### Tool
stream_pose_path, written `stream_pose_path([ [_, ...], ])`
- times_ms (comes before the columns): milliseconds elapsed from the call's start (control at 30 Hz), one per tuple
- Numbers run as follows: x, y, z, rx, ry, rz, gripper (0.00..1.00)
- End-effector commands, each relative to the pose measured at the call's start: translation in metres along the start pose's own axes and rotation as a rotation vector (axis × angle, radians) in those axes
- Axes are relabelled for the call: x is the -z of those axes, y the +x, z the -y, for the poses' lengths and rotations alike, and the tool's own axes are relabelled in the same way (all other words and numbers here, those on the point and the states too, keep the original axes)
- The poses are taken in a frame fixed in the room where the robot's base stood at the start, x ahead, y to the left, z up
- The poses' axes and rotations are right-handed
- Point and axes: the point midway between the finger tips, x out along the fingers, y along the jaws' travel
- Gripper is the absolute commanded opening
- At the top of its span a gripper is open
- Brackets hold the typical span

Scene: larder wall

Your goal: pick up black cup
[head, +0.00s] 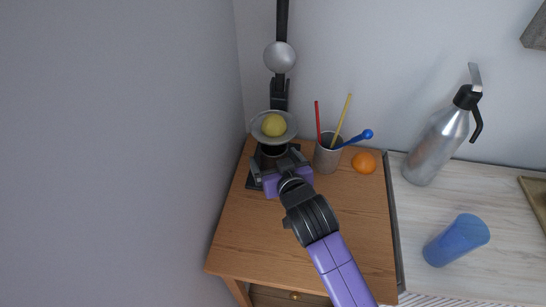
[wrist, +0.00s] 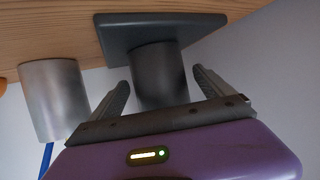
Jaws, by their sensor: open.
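The black cup (wrist: 160,75) stands on the dark base plate (wrist: 112,30) of a press-like stand, shown upside down in the wrist view. In the head view only a dark piece of the cup (head: 272,151) shows, under a grey dish (head: 289,134) holding a yellow fruit (head: 274,125). My gripper (head: 275,165) is open around the cup, one finger on each side. In the wrist view the gripper (wrist: 161,78) shows gaps between both fingers and the cup wall. The cup's lower part in the head view is hidden by my gripper.
A grey holder (head: 327,158) with red, yellow and blue utensils stands close on the right. An orange (head: 364,162) lies beyond it. A silver bottle (head: 436,147) and a blue cup (head: 456,241) are on the pale counter. The front of the wooden top (head: 250,235) is clear.

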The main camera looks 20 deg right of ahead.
Motion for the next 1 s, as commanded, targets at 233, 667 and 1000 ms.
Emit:
stream_pose_path([
  [233,0.0003,0.0152,0.0003,0.001,0.0,-0.001,0.92],
  [667,0.0001,0.0146,0.0007,0.001,-0.001,-0.001,0.39],
  [1000,0.0014,0.0143,0.0008,0.002,0.0,-0.004,0.09],
])
